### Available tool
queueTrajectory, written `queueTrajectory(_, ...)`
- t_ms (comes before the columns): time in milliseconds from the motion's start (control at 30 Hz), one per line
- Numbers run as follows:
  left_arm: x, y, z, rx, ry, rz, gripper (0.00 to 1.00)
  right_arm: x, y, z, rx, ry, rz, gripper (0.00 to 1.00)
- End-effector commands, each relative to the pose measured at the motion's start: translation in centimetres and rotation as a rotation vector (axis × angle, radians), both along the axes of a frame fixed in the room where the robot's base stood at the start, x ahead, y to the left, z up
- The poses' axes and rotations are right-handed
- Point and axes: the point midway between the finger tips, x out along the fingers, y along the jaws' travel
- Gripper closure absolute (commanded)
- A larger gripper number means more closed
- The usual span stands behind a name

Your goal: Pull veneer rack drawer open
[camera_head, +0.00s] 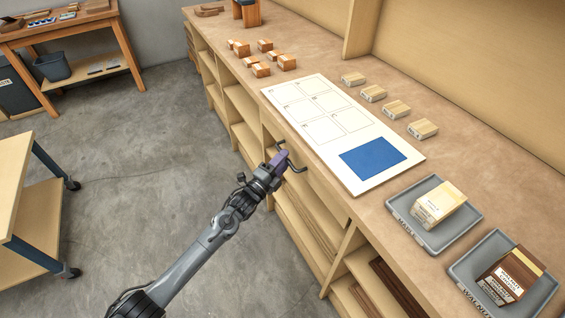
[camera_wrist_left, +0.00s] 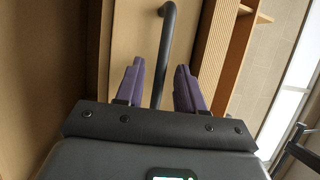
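The drawer front (camera_wrist_left: 133,35) is a light wooden panel under the bench top, with a dark bar handle (camera_wrist_left: 167,45). The handle also shows in the head view (camera_head: 299,168), partly hidden by my left gripper (camera_head: 280,158). In the left wrist view my left gripper (camera_wrist_left: 160,72) has its purple fingers apart, one on each side of the bar. I see a gap on both sides, so the fingers are not closed on it. The drawer looks shut, flush with the bench front. My right gripper is in neither view.
On the bench top lie a white board (camera_head: 285,92) with a blue patch, wooden blocks, and two grey trays (camera_head: 405,223) holding boxes. Open shelves (camera_head: 312,222) hold sheets below. A cart (camera_head: 20,190) stands at left. The floor (camera_head: 135,185) between is clear.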

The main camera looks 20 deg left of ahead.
Motion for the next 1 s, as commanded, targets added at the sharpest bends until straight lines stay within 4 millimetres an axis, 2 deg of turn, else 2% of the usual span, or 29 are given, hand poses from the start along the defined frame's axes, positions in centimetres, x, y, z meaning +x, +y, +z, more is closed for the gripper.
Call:
queueTrajectory(267,0.08,-0.05,0.02,0.0,0.0,0.0,0.62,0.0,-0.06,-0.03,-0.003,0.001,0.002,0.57)
queueTrajectory(500,0.06,-0.03,0.02,0.0,0.0,0.0,0.99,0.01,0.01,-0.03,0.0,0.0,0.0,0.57)
queueTrajectory(533,0.06,-0.03,0.02,0.0,0.0,0.0,1.0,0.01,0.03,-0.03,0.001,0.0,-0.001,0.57)
queueTrajectory(1000,-0.11,-0.32,0.07,0.001,0.0,-0.008,1.0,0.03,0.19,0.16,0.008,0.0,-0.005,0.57)
